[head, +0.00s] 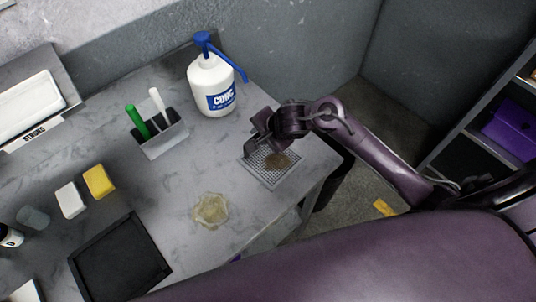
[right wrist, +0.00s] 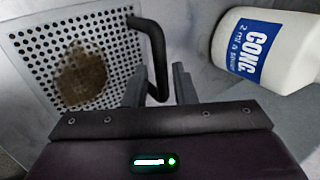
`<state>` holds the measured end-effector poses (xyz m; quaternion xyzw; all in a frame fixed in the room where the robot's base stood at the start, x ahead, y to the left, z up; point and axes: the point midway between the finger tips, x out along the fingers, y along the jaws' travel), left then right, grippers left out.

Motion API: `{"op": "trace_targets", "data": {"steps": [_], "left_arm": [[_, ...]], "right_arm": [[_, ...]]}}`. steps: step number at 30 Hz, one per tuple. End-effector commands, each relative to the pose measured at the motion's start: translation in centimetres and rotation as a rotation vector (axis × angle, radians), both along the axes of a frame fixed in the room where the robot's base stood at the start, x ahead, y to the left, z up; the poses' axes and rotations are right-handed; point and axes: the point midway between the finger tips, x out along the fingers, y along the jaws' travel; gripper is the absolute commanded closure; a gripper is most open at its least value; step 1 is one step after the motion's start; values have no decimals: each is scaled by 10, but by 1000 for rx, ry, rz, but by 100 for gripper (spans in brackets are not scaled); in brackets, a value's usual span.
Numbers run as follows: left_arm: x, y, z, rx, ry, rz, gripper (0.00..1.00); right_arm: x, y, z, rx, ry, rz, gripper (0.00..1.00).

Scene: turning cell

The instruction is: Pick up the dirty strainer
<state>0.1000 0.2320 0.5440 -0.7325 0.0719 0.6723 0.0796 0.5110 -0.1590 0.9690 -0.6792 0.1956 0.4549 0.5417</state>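The dirty strainer is a light perforated plate (head: 262,179) with a brown stain, lying near the right edge of the grey worktop. It also shows in the right wrist view (right wrist: 40,62), with a dark bent handle (right wrist: 151,40) at its side. My right gripper (head: 254,145) is at the strainer's handle side. In the right wrist view my right gripper (right wrist: 160,85) has its two fingers apart, with the lower part of the handle appearing between them and gaps visible on both sides. My left gripper is not in view.
A white pump bottle (head: 211,88) marked "CONC" stands behind the strainer. A marker holder (head: 164,140), a yellowish crumpled cloth-like piece (head: 211,210), a yellow block (head: 98,181), a white block (head: 70,200) and a black tray (head: 120,262) are on the worktop.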

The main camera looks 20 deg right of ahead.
Motion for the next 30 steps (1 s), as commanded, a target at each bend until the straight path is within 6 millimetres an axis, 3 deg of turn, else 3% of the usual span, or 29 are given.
{"op": "trace_targets", "data": {"steps": [3, 6, 16, 22, 30], "left_arm": [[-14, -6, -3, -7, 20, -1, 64], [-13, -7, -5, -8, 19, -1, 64], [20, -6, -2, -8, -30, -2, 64], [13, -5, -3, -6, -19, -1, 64], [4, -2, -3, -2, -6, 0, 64]], "right_arm": [[8, 3, -17, -2, 1, -1, 76], [15, 7, -29, -1, -1, 0, 76], [21, 9, -37, 0, -2, 0, 76], [20, 9, -37, -1, -1, 0, 99], [21, 9, -36, 0, -2, 0, 100]]}}
